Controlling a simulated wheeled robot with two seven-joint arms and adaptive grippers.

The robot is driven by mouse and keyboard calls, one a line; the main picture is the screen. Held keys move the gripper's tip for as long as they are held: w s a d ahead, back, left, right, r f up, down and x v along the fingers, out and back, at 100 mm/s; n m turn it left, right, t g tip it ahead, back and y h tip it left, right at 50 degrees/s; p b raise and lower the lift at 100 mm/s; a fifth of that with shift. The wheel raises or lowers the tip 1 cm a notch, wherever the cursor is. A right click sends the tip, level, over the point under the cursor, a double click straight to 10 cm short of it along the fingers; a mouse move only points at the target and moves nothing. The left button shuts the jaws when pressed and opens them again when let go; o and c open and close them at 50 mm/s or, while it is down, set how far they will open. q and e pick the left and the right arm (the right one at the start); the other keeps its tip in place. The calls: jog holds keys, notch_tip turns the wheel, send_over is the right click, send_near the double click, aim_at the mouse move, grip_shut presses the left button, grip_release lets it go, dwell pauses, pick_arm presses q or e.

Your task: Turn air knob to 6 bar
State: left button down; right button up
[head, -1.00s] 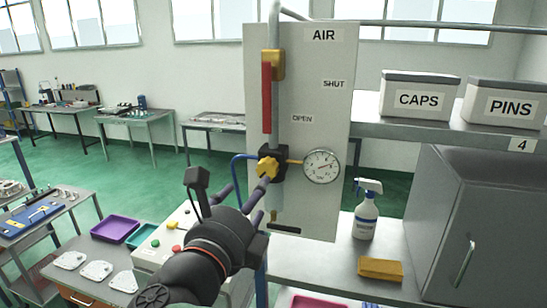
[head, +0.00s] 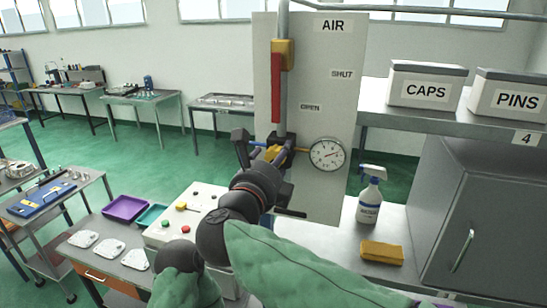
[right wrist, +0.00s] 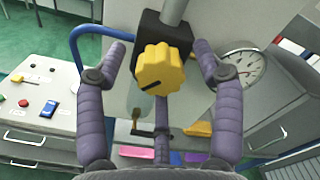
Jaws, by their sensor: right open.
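The yellow air knob (head: 272,153) sits on a black regulator block on the pale AIR panel (head: 338,60). In the right wrist view the knob (right wrist: 160,68) faces me between the spread purple fingers of my right gripper (right wrist: 159,50). The gripper is open, with a visible gap on both sides of the knob. In the head view my right gripper (head: 262,148) partly hides the knob. The round gauge (head: 327,154) is right of the knob; its numbers are too small to read. My left gripper is not in view.
A red lever (head: 275,88) hangs vertically on the pipe above. A blue hose (right wrist: 84,38) runs left of the regulator. A control box (head: 187,215) with buttons stands left below. A spray bottle (head: 370,197) and yellow sponge (head: 381,252) are on the bench at right.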

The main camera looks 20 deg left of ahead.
jog(key=shift+s, duration=0.1)
jog(key=c, duration=1.2)
jog(key=shift+r+n, duration=0.1)
jog(key=shift+n, duration=0.3)
jog(key=n+p, duration=0.2)
jog(key=n, duration=0.1)
jog(key=shift+n+p, duration=1.25)
jog(key=shift+n, duration=0.65)
jog(key=o, duration=1.2)
